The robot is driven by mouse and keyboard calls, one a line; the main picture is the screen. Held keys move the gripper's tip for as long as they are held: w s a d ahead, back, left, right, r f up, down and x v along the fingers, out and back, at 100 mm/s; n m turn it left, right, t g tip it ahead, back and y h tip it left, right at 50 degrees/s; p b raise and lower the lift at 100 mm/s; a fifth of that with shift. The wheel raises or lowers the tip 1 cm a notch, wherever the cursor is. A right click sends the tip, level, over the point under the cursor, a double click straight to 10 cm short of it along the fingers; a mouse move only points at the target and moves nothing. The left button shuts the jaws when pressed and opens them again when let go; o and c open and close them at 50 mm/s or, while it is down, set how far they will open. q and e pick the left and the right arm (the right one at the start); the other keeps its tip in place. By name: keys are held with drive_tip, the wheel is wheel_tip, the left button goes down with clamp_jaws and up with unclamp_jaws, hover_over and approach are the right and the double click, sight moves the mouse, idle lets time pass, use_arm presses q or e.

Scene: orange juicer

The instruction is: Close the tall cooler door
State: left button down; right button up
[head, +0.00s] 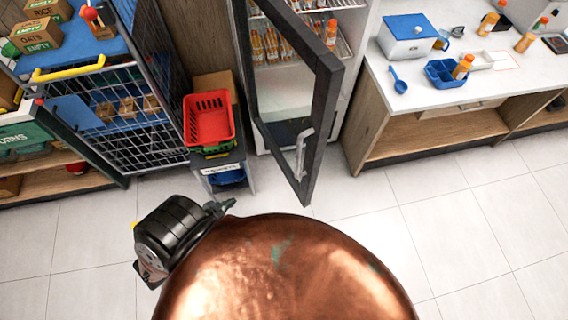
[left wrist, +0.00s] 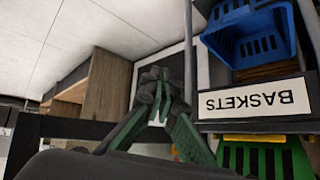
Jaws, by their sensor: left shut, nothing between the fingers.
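The tall cooler (head: 360,60) stands at the back centre, with bottles on its upper shelves. Its dark-framed door (head: 325,110) is swung wide open and juts out towards me. The pale door handle (head: 302,150) is on the door's right face, near its outer end. My left gripper (head: 228,205) is left of the door's outer end and lower in the picture, apart from the handle. In the left wrist view its fingers (left wrist: 160,100) are together and hold nothing. My right gripper is in neither view.
A basket stand (head: 225,165) with a red basket (head: 208,118) is left of the door. Its BASKETS sign (left wrist: 255,100) shows upside down in the left wrist view. A wire cage (head: 125,120) is farther left. A counter (head: 450,95) is right of the cooler. Open floor (head: 430,210) lies at right.

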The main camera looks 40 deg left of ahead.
use_arm(q)
drive_tip(key=w+r+m+t+h, duration=0.1)
drive_tip(key=w+r, duration=0.2)
drive_tip(key=r, duration=0.4)
drive_tip(key=w+r+m+t+h+p, duration=0.1)
drive_tip(key=w+r+t+h, duration=0.15)
drive_tip(key=r, duration=0.35)
drive_tip(key=w+r+m+t+h, duration=0.1)
drive_tip(key=w+r, duration=0.3)
drive_tip(key=r, duration=0.3)
drive_tip(key=s+d+r+m+g+h+p, duration=0.1)
drive_tip(key=d+r+m+g+h, duration=0.3)
drive_tip(key=r, duration=0.9)
drive_tip(key=s+d+r+m+h+p, duration=0.1)
drive_tip(key=s+d+r+m+h, duration=0.15)
drive_tip(key=d+r+h, duration=0.7)
drive_tip(key=w+d+r+y+p, duration=0.2)
drive_tip(key=w+d+r, duration=0.1)
drive_tip(key=w+d, duration=0.4)
drive_tip(key=shift+w+d+r+m, duration=0.2)
drive_tip(key=shift+w+d+m, duration=0.15)
drive_tip(key=shift+d, duration=0.75)
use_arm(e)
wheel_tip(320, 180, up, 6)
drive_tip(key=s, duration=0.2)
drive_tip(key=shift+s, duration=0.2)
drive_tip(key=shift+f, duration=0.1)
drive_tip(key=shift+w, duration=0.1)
